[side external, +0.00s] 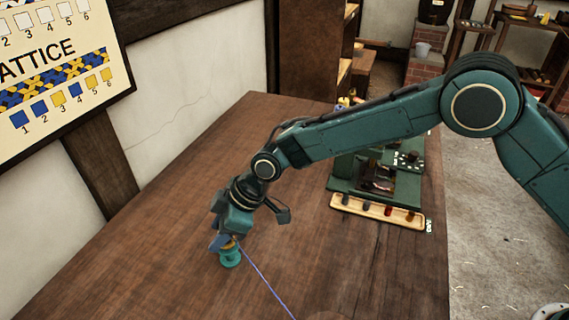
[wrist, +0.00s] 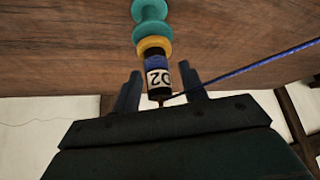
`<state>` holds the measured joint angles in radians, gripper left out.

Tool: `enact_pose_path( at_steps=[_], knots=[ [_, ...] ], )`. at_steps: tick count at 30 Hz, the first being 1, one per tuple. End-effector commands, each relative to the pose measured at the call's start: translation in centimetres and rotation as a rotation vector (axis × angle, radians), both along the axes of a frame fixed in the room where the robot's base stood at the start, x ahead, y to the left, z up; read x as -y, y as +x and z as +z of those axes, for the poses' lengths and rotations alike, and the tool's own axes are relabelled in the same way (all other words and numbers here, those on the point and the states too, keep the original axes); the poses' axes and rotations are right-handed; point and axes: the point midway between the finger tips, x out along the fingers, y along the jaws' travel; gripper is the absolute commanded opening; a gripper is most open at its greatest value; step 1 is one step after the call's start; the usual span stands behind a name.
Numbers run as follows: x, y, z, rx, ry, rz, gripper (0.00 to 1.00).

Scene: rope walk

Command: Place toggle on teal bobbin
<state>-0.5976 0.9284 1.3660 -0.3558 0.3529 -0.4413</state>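The teal bobbin (side external: 230,259) stands on the brown table below my gripper; it also shows at the top of the wrist view (wrist: 151,20). The toggle (wrist: 158,76) is a dark cylinder with a blue band, a white label and a yellow end. Its yellow end meets the bobbin in line with it, apparently touching. My gripper (wrist: 161,84) has one finger on each side of the toggle, with visible gaps, so it looks open around it. In the side view my gripper (side external: 224,238) hides most of the toggle.
A blue cord (side external: 265,281) runs from the toggle's near end across the table. The table's left and middle are clear.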

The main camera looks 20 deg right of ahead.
Motion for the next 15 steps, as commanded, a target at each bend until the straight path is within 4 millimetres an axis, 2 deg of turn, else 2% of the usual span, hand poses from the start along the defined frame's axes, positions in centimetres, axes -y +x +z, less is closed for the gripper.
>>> enact_pose_path(
  at_steps=[8, 15],
  knots=[
    [0.0, 0.0, 0.09, 0.0, 0.0, 0.0, 0.43],
    [0.38, -0.08, 0.97, 0.0, 0.0, -0.001, 0.43]
  ],
)
